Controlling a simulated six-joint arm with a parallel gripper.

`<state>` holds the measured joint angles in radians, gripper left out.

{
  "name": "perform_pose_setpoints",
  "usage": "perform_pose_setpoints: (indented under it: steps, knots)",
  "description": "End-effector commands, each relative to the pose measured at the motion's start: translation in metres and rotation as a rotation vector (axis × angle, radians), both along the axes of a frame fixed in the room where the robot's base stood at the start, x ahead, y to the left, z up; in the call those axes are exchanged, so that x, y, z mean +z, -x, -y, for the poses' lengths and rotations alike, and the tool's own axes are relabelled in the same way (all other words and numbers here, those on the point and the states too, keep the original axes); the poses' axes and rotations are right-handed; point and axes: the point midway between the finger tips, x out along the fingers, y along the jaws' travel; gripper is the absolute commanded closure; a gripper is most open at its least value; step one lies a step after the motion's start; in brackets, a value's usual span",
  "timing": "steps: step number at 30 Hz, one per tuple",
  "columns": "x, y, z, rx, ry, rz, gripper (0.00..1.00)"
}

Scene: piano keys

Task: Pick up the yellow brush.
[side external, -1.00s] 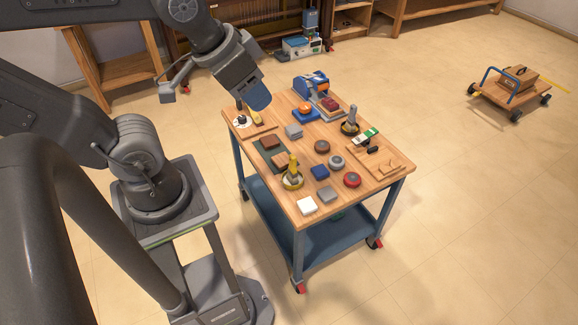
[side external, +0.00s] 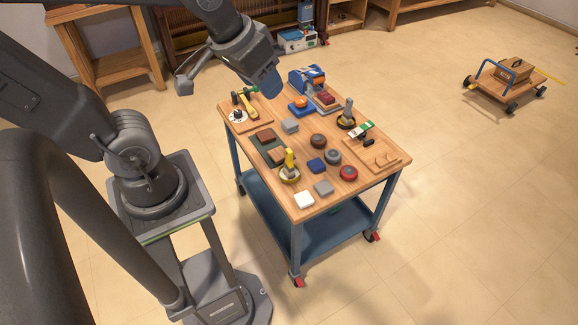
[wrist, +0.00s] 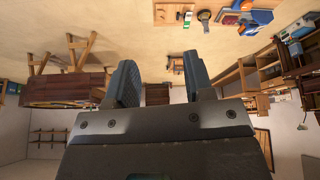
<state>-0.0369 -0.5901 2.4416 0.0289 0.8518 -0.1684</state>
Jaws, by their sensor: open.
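The yellow brush (side external: 289,163) stands upright on the table in the side view, with a yellow handle above a round base. It sits near the front left part of the table, beside brown blocks and a blue block. My gripper (side external: 267,85), with blue fingers, hangs above the back left of the table, apart from the brush and everything else. In the wrist view my gripper (wrist: 160,68) is open, with nothing between its fingers. I cannot make out the yellow brush in the wrist view.
A similar grey-handled brush (side external: 347,112) stands at the back right. A wooden tray (side external: 262,124) with a yellow-handled tool is at the left corner. Blocks and round pieces crowd the wooden table (side external: 338,187). A white block (side external: 304,200) lies near the front corner. A small cart (side external: 510,85) is far right.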

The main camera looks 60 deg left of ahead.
Motion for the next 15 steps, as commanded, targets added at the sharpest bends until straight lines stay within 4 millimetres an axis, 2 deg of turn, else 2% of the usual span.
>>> perform_pose_setpoints:
  steps: [3, 8, 11, 15]
  knots:
    - [-0.02, -0.035, -0.017, 0.193, 0.044, -0.06, 0.52]
    - [-0.055, -0.076, -0.041, 0.454, 0.099, -0.119, 0.52]
    - [-0.083, -0.098, -0.058, 0.617, 0.129, -0.15, 0.52]
    - [-0.131, -0.123, -0.083, 0.843, 0.165, -0.19, 0.52]
